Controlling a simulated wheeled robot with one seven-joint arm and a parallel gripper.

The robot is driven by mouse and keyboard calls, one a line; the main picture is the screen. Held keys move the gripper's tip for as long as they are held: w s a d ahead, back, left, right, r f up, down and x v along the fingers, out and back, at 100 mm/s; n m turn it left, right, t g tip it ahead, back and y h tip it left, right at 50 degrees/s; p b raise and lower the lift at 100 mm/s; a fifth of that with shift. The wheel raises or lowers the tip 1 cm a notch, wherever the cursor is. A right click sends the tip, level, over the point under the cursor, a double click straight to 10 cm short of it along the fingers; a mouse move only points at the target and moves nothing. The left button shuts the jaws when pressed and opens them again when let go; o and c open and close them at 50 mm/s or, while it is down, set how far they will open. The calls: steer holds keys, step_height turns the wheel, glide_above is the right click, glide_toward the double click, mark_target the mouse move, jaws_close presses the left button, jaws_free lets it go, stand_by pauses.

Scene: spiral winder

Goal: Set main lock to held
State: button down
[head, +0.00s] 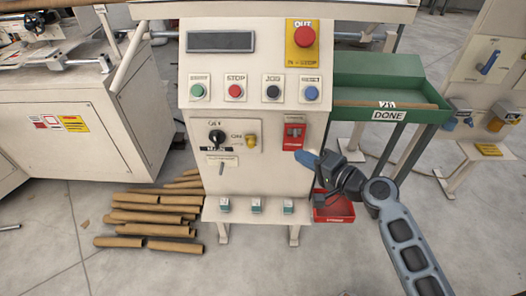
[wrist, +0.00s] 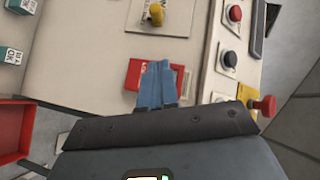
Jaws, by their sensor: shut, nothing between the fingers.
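The control panel (head: 248,100) carries a plate with a black rotary main switch (head: 216,137), its label partly readable with OFF above. A yellow lock-like knob (head: 252,141) sits beside it, marked ON at its left; it also shows in the wrist view (wrist: 155,14). I cannot read its exact setting. A red fitting (head: 294,134) is further right. My gripper (head: 311,159) is shut and empty, below and right of the red fitting in the head view. In the wrist view my blue fingers (wrist: 157,82) are together and partly cover the red fitting (wrist: 131,75).
A red mushroom button (head: 305,37) sticks out at the top right. Several push buttons (head: 234,91) cross the panel. Several teal blocks (head: 257,206) sit on the lower ledge. A red bin (head: 335,213) and green tray (head: 385,85) are right. Cardboard tubes (head: 150,215) lie left.

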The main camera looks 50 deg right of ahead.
steer(key=shift+w, duration=0.1)
steer(key=p, duration=0.2)
glide_toward(255, 142)
steer(key=w+d, duration=0.2)
steer(key=d, duration=0.1)
steer(key=shift+w+a+f, duration=0.25)
steer(key=shift+w+a, duration=0.1)
steer(key=shift+w, duration=0.25)
steer(key=shift+w+a+f, duration=0.2)
steer(key=shift+w+a, duration=0.2)
steer(key=shift+w, duration=0.2)
steer(key=shift+w+a+f, duration=0.25)
steer(key=shift+w+a, duration=0.1)
steer(key=shift+w, duration=0.25)
steer(key=shift+w+a+r+p, duration=0.1)
steer(key=shift+w+a+p, duration=0.05)
steer(key=shift+w+a, duration=0.75)
steer(key=shift+w+a+p, duration=0.15)
steer(key=shift+w+a, duration=0.55)
steer(key=shift+w, duration=0.4)
